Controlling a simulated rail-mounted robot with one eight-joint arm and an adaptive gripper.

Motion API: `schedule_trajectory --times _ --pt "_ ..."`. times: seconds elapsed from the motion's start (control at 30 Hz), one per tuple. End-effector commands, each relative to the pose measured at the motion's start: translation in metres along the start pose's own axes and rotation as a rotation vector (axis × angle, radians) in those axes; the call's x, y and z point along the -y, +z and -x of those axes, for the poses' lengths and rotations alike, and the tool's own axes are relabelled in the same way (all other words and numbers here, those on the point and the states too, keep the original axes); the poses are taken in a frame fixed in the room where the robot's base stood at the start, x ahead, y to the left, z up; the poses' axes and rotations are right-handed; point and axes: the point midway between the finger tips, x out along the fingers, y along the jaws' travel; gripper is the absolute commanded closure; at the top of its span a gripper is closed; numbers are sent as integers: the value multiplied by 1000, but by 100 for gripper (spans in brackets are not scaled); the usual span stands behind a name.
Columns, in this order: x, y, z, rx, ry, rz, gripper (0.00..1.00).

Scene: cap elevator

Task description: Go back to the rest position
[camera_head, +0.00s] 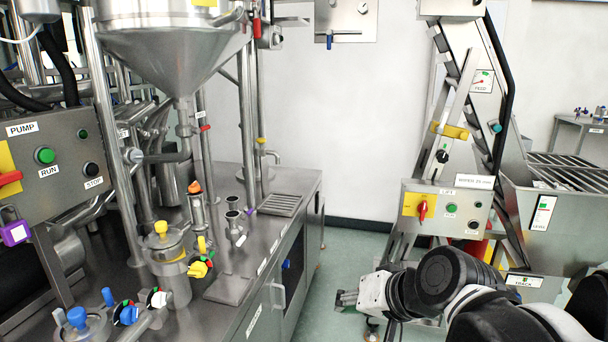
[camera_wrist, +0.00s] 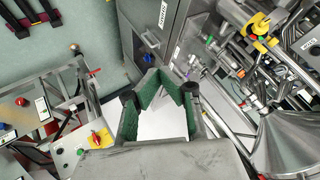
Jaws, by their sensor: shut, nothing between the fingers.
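My gripper (camera_head: 346,299) is low at the centre right of the head view, beside the cap elevator's lower frame and in front of the steel bench. In the wrist view my gripper (camera_wrist: 162,84) shows its green-lined fingers, shut with nothing held. The fingers point over the floor and the bench front, apart from both. The cap elevator's control box (camera_head: 446,211), with a red switch on a yellow plate, stands just behind my arm. My arm hides part of the elevator's base.
The steel bench (camera_head: 296,190) with hopper (camera_head: 170,50), valves and a yellow-topped canister (camera_head: 168,262) fills the left. A pump panel (camera_head: 50,155) is at far left. A caged hopper bin (camera_head: 560,215) stands right. Open green floor (camera_head: 350,250) lies between bench and elevator.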

Motion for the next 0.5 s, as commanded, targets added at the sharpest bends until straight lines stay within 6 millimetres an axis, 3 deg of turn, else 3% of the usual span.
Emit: schedule_trajectory --times 0.3,0.5 --pt "-78 38 64 3 311 166 100" --pt "-105 52 88 10 429 227 100"
